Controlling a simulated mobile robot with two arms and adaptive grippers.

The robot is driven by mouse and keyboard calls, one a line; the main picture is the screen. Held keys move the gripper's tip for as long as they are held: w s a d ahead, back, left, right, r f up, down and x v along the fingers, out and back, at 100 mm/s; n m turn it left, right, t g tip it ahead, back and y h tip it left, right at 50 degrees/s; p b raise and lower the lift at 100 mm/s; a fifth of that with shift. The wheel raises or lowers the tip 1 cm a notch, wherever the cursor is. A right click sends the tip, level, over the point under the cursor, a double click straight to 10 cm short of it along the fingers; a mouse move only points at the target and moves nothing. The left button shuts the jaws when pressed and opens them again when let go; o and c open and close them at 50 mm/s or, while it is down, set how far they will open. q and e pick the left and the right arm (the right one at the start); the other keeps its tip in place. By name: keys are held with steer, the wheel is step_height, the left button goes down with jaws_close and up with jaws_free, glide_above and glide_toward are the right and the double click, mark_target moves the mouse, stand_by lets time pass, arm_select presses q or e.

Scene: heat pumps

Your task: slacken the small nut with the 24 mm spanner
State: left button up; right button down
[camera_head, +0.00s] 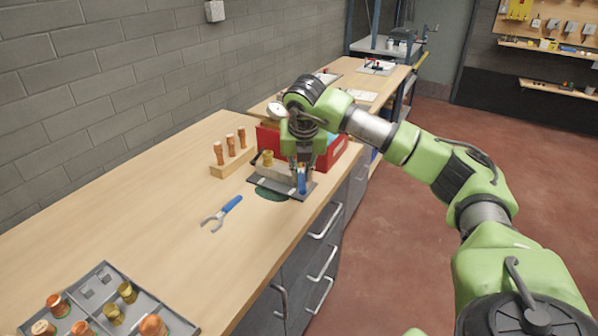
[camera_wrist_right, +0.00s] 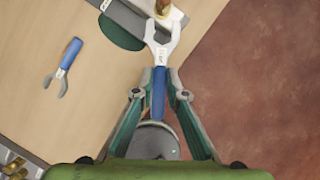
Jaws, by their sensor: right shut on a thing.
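My right gripper (camera_head: 301,165) is shut on the blue handle of a spanner (camera_head: 302,180), over the dark plate fixture (camera_head: 265,181). In the right wrist view, my fingertips (camera_wrist_right: 158,93) hold the handle and the spanner's grey open jaw (camera_wrist_right: 162,48) points away from me. The jaw is at a brass-coloured fitting (camera_wrist_right: 172,20) at the top edge; I cannot tell if it sits fully around the nut. The label on the spanner is too small to read. A second blue-handled spanner (camera_head: 222,213) lies free on the bench. My left gripper is out of view.
A wooden block with copper pieces (camera_head: 231,160) and a red box (camera_head: 330,155) stand near the fixture. A grey tray (camera_head: 97,284) with copper and brass fittings is at the near left. The bench (camera_head: 130,200) is clear between tray and loose spanner.

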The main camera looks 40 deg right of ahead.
mark_target(300, 170)
steer(key=shift+f, duration=0.7)
steer(key=shift+s+a+f+b, duration=0.1)
steer(key=shift+a+f+b, duration=0.05)
steer(key=shift+f+b, duration=0.65)
steer(key=shift+w+r, duration=0.25)
steer(key=shift+w+d+p, duration=0.3)
steer(key=shift+d, duration=0.1)
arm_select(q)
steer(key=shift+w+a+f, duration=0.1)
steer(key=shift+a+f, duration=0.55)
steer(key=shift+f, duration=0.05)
arm_select(e)
steer(key=shift+w+d, duration=0.35)
steer(key=shift+w, duration=0.15)
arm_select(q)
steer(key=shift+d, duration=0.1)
arm_select(e)
steer(key=shift+w+d, duration=0.15)
steer(key=shift+w, duration=0.05)
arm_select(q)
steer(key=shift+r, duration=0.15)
arm_select(e)
steer(key=shift+w+d, duration=0.2)
steer(key=shift+w, duration=0.1)
arm_select(q)
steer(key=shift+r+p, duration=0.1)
steer(key=shift+p, duration=0.2)
arm_select(e)
steer(key=shift+w+d, duration=0.15)
steer(key=shift+w, duration=0.1)
